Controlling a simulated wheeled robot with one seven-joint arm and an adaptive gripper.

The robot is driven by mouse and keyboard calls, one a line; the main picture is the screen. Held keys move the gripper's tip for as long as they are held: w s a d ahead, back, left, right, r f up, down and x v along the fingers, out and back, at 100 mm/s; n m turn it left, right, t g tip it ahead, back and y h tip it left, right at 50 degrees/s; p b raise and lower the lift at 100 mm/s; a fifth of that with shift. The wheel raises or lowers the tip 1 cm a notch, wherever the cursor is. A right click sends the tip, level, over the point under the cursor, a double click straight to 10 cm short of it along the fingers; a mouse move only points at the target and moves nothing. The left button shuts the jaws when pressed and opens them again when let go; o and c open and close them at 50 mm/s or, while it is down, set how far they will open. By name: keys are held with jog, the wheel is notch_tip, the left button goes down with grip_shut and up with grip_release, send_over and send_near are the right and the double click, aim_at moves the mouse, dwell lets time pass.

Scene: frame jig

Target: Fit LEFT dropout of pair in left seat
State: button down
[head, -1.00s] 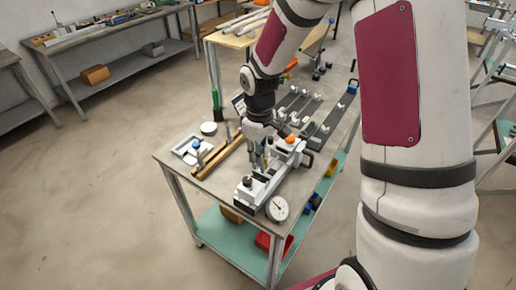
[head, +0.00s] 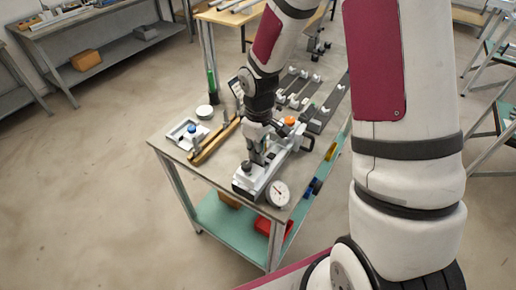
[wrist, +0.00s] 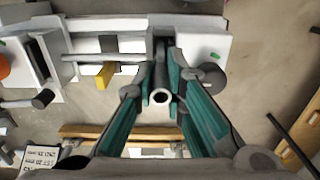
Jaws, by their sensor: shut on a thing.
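My gripper (wrist: 160,80) has teal-lined fingers closed around a small dark grey part with a round tube end (wrist: 162,97), apparently the dropout. Most of the part is hidden between the fingers. In the wrist view it is at the right end of the pale frame jig (wrist: 210,48), over or at a slot in the end block. I cannot tell whether it is seated. In the head view my gripper (head: 257,155) is low over the near end of the jig (head: 262,182). The seat is hidden by the fingers.
A dial gauge (head: 278,193) stands at the jig's near end. An orange knob (head: 290,121) is at its far end. Wooden bars (head: 212,142), a pale tray (head: 187,134) and a white round dish (head: 204,111) lie to the left. A yellow piece (wrist: 106,74) sits by the jig's rod.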

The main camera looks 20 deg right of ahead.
jog(key=c, duration=1.6)
grip_release()
jog(key=shift+o, duration=0.2)
jog(key=shift+r, duration=0.1)
notch_tip(320, 180, up, 11)
jog(key=shift+f, duration=0.15)
jog(key=shift+r, duration=0.55)
